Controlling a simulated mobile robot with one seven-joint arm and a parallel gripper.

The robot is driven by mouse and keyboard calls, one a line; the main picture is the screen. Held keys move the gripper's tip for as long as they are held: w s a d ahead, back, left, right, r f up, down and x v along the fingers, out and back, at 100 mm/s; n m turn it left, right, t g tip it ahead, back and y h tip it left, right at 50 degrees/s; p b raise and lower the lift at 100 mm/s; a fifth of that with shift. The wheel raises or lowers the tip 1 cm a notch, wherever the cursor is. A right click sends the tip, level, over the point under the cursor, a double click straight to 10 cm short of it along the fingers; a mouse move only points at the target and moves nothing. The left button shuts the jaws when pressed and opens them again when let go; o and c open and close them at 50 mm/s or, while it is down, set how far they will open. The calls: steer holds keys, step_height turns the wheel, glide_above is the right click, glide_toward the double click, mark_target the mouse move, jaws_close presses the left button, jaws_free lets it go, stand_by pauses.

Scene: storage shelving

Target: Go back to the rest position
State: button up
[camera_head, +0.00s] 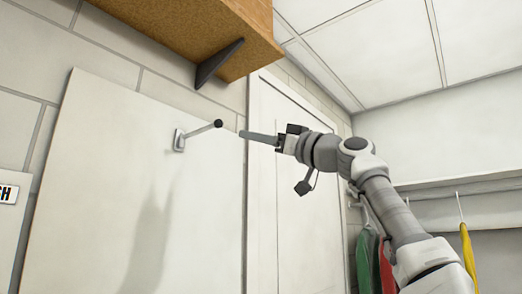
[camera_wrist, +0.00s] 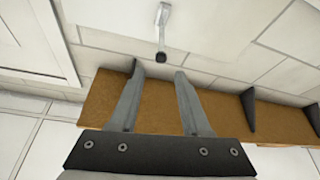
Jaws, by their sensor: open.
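My gripper (camera_head: 243,134) is raised near the middle of the head view, pointing left. In the wrist view its two grey fingers (camera_wrist: 160,72) are spread apart with nothing between them, so it is open and empty. A metal lever with a black ball end (camera_head: 201,133) sticks out from a white panel (camera_head: 110,190), just left of my fingertips. The lever also shows in the wrist view (camera_wrist: 162,28), beyond the fingertips. A gap shows between the lever's ball and the fingers in both views.
A wooden shelf (camera_head: 190,25) on dark brackets (camera_head: 218,63) hangs above the panel and shows behind my fingers in the wrist view (camera_wrist: 225,112). A white door (camera_head: 300,190) stands behind my arm. Green (camera_head: 367,260), red and yellow (camera_head: 467,258) items hang at right.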

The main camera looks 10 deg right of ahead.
steer(key=shift+s+d+f, duration=0.15)
steer(key=shift+s+d, duration=0.25)
stand_by(0.3)
